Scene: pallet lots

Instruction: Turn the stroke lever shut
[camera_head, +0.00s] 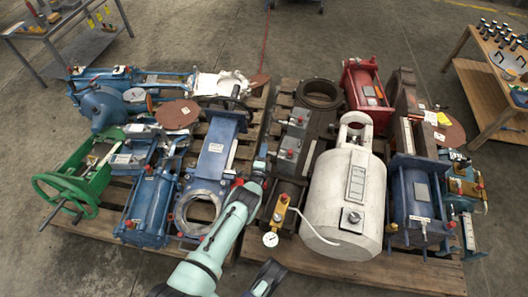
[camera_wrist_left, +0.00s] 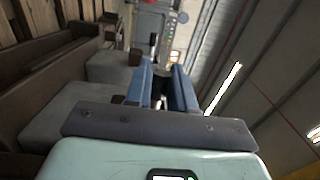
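My left gripper (camera_head: 262,162) reaches in over the gap between the two pallets, beside a dark brown machine (camera_head: 291,188) carrying grey blocks with red knobs. In the left wrist view its two blue fingers (camera_wrist_left: 164,78) are apart, with nothing visibly held. A short dark lever (camera_wrist_left: 153,43) stands just beyond the fingertips, in front of a grey panel; whether it is the stroke lever I cannot tell. A dark blue part at the bottom edge may be my right gripper (camera_head: 266,279).
A white cylinder (camera_head: 335,195) stands right of the brown machine. A blue gate valve (camera_head: 215,150) and a green handwheel frame (camera_head: 75,185) fill the left pallet. A round gauge (camera_head: 270,239) hangs at the brown machine's front. Floor is free in front.

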